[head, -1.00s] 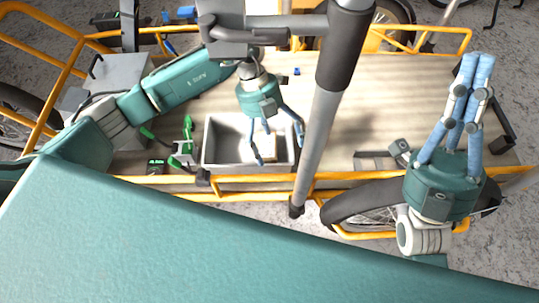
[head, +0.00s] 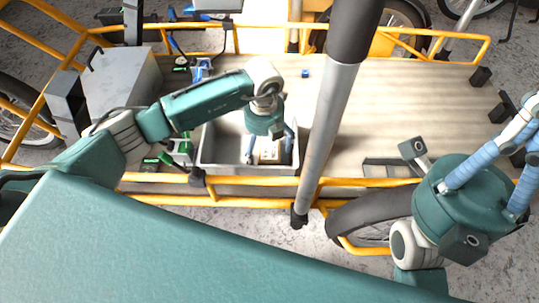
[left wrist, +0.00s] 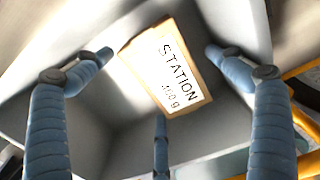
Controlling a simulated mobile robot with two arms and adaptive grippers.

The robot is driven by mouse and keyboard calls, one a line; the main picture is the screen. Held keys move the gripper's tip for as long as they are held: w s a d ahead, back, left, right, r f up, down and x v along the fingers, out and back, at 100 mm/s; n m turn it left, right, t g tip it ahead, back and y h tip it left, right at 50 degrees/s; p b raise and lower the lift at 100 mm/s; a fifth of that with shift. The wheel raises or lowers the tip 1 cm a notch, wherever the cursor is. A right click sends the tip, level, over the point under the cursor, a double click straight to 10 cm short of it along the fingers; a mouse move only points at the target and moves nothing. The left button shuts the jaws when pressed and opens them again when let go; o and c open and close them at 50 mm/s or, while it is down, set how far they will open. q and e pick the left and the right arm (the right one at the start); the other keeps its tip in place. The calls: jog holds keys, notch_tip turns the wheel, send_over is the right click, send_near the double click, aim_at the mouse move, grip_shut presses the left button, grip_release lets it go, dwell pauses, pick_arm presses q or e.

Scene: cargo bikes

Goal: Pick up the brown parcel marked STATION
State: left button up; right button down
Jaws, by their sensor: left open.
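The brown parcel marked STATION (left wrist: 168,62) lies in a grey open bin (head: 207,150). Its printed label faces up, with smaller lettering under the name. In the head view, a small part of the parcel (head: 268,151) shows between my left fingers. My left gripper (head: 268,156) points down into the bin, open and empty. In the left wrist view, its blue fingers (left wrist: 160,75) are spread around the parcel, with visible gaps to it. My right gripper (head: 530,140) is at the right edge, its fingertips cut off, well away from the bin.
The bin stands on a wooden cargo deck (head: 400,100) with yellow rails (head: 250,202). A grey post (head: 322,140) rises close to the bin's right side. Green and black clamps (head: 180,150) lie left of it. The deck to the right is mostly clear.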

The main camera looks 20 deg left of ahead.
pick_arm(q)
jog(key=shift+f, duration=0.7)
jog(key=shift+r, duration=0.1)
jog(key=c, duration=1.6)
